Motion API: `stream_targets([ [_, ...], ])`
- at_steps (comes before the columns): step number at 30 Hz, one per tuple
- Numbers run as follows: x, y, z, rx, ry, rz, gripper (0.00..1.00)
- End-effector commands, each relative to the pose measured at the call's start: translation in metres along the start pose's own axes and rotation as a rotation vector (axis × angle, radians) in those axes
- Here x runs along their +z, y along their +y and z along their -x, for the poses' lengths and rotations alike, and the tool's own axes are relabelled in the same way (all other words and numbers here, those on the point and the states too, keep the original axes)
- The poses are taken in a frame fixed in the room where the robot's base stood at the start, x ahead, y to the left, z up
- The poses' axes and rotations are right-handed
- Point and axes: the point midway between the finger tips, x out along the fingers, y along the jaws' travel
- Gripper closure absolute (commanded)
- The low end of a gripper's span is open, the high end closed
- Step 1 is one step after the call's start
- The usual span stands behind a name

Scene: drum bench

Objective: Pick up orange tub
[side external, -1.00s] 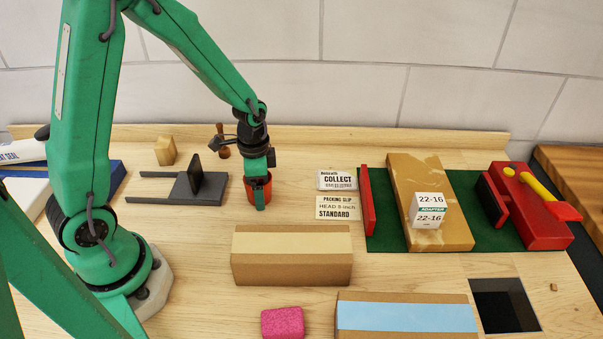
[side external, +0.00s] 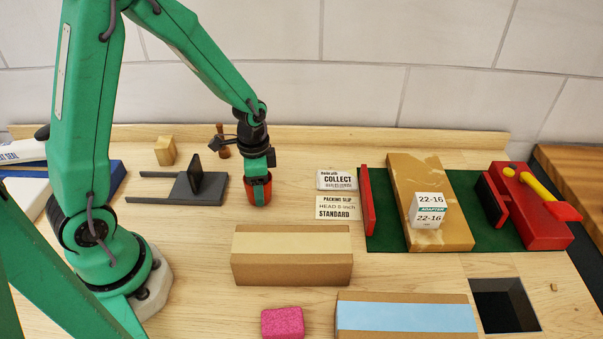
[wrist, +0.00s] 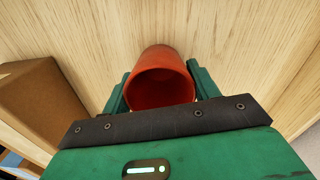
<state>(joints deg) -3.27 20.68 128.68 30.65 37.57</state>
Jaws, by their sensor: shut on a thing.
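The orange tub (side external: 259,192) is a small, round, open-topped cup on the wooden bench in the side external view. My gripper (side external: 258,178) is directly over it, pointing down. In the wrist view the tub (wrist: 162,78) shows its open mouth between the two green fingers of my gripper (wrist: 158,92). The fingers are shut on the tub from both sides. The tub looks empty inside. The side view does not clearly show whether its base touches the bench.
A dark grey stand (side external: 190,187) lies left of the tub. White cards (side external: 337,207) lie to the right. A cardboard box (side external: 291,262) stands in front, with a pink block (side external: 282,323) farther forward. A square dark opening (side external: 504,305) is at the right.

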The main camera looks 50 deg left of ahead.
Motion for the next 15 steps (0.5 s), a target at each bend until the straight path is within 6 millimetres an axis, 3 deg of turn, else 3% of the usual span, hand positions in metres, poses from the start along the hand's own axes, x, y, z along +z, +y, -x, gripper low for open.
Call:
stream_targets([
  [8,-0.001,-0.001,0.010,-0.002,0.002,0.000,0.62],
  [15,-0.001,-0.001,0.035,-0.003,0.004,0.000,0.62],
])
